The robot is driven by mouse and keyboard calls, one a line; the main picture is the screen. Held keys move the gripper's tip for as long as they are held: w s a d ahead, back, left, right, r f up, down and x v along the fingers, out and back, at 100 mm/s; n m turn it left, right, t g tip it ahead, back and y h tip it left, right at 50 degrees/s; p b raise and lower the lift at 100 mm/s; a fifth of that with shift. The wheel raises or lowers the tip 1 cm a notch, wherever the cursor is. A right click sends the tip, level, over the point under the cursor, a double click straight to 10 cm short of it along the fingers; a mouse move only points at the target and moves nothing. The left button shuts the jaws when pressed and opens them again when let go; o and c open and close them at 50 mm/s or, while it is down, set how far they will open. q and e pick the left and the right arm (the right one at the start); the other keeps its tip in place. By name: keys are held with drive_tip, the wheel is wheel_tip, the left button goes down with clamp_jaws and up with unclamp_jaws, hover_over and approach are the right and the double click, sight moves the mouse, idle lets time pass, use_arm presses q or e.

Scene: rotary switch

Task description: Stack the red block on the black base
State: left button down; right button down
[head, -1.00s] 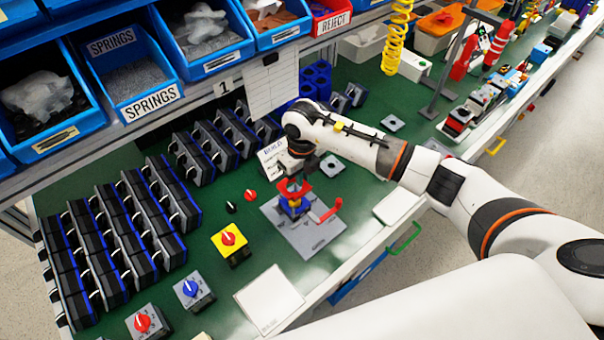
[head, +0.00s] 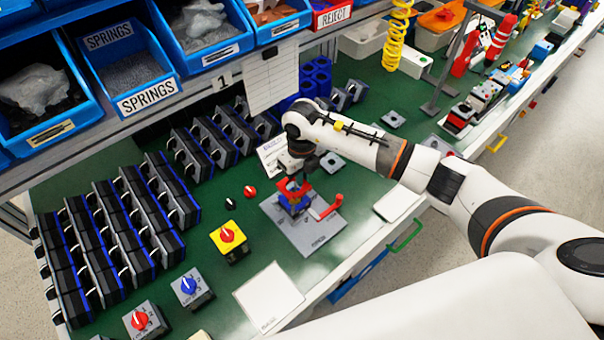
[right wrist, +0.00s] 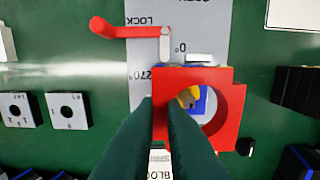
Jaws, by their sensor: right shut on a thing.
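The red block (head: 292,187) is a square piece with a round hole, seen face-on in the right wrist view (right wrist: 237,100). My right gripper (head: 299,174) is shut on its left wall in the wrist view (right wrist: 160,108). The block sits directly over a blue part (head: 293,204) on the grey fixture plate (head: 315,237). Blue and yellow show through the hole (right wrist: 190,97). I cannot tell whether block and blue part touch. A black base under the block is hidden or cannot be made out. My left gripper is not in view.
A red clamp handle (head: 329,209) sticks out beside the fixture. A yellow switch box (head: 229,241) with a red knob stands to its left. Rows of black switch bodies (head: 100,245) fill the left of the green table. White cards lie near the front edge.

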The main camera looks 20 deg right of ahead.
drive_tip(key=shift+f+b, duration=1.2)
drive_tip(key=shift+f, duration=0.25)
drive_tip(key=c, duration=1.4)
unclamp_jaws()
drive_tip(key=shift+c, duration=0.2)
wheel_tip(320, 180, up, 12)
drive_tip(key=b, duration=0.2)
drive_tip(key=shift+d, duration=0.1)
